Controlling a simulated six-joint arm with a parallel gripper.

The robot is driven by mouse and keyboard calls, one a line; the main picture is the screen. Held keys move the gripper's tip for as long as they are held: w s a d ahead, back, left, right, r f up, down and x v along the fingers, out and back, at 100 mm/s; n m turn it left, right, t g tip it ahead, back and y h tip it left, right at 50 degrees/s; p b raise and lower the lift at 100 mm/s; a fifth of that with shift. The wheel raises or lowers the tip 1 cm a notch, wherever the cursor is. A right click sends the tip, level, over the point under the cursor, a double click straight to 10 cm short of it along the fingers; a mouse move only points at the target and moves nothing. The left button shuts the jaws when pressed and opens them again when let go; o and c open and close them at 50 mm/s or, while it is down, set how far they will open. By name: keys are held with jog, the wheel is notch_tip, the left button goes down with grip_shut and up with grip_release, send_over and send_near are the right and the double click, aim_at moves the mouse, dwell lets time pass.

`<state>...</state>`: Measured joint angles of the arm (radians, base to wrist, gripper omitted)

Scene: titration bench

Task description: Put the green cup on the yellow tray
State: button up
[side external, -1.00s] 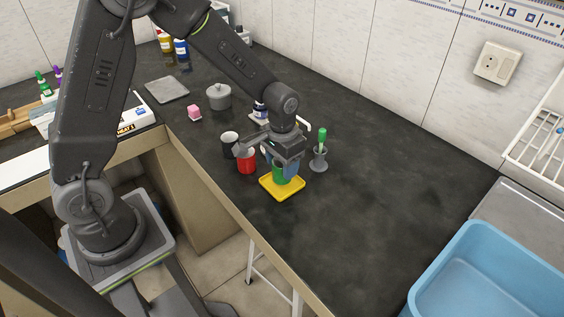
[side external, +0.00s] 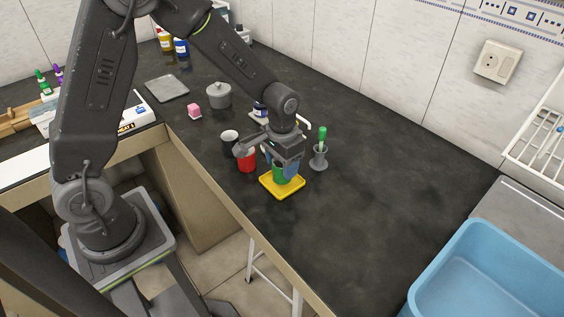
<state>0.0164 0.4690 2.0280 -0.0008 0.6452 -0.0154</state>
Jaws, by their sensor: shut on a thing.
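The green cup (side external: 281,175) is between the fingers of my gripper (side external: 282,171), which is shut on it. The cup is upright and directly over the yellow tray (side external: 283,192). Its base appears at or very near the tray surface; I cannot tell whether it touches. The upper part of the cup is hidden by my gripper. The yellow tray lies flat on the dark bench near its front edge.
A grey holder (side external: 319,160) with a green-handled item stands to the right. A blue basin (side external: 490,275) is at lower right. The bench (side external: 390,210) right of the tray is clear.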

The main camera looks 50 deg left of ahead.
jog(key=shift+f, duration=0.75)
dwell(0.7)
jog(key=o, duration=1.1)
jog(key=shift+o, duration=0.2)
jog(key=shift+r, duration=3)
